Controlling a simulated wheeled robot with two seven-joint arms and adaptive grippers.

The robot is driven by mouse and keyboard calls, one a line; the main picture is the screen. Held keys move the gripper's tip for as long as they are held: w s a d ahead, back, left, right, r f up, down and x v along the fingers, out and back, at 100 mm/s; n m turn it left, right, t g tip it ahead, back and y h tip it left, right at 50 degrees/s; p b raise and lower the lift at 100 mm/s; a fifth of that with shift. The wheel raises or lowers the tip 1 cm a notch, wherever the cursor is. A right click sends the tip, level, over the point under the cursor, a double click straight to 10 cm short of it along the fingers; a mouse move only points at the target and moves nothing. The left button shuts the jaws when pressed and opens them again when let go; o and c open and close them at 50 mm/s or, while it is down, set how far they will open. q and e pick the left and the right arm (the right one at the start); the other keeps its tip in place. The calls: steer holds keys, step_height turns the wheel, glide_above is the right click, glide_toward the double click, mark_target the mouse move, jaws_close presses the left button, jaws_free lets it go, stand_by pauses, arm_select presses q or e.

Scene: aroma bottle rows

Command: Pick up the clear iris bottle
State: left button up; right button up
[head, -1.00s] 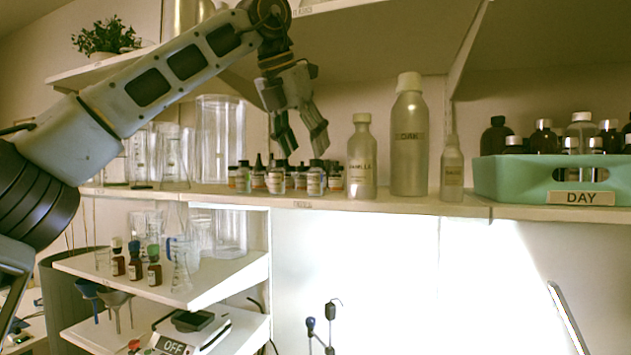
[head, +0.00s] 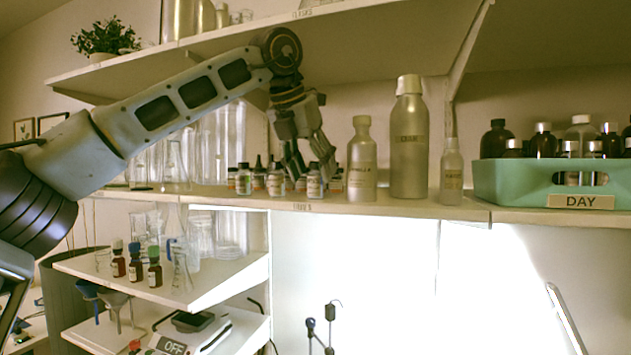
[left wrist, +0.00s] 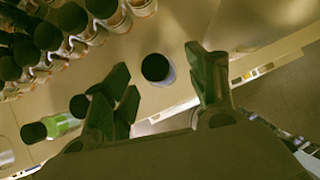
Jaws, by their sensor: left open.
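Small dark-capped bottles stand in rows on the middle shelf in the head view; their labels are too small to read. One bottle (head: 315,188) stands at the front edge, with a pale label, below my left gripper (head: 312,172). In the left wrist view, a black-capped bottle (left wrist: 157,70) with a pale, clear-looking body stands apart between the spread fingers of the left gripper (left wrist: 162,78). It is probably the iris bottle, but I cannot read its label. The left gripper is open and empty, pointing down, its fingertips around cap height. My right gripper is not in view.
A vanilla bottle (head: 362,165) and a tall oak bottle (head: 409,140) stand right of the gripper. More bottles crowd the wrist view's upper left. An upper shelf (head: 390,25) hangs over the arm.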

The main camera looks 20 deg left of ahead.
arm_select(q)
steer(key=shift+x, duration=1.45)
steer(key=c, duration=1.1)
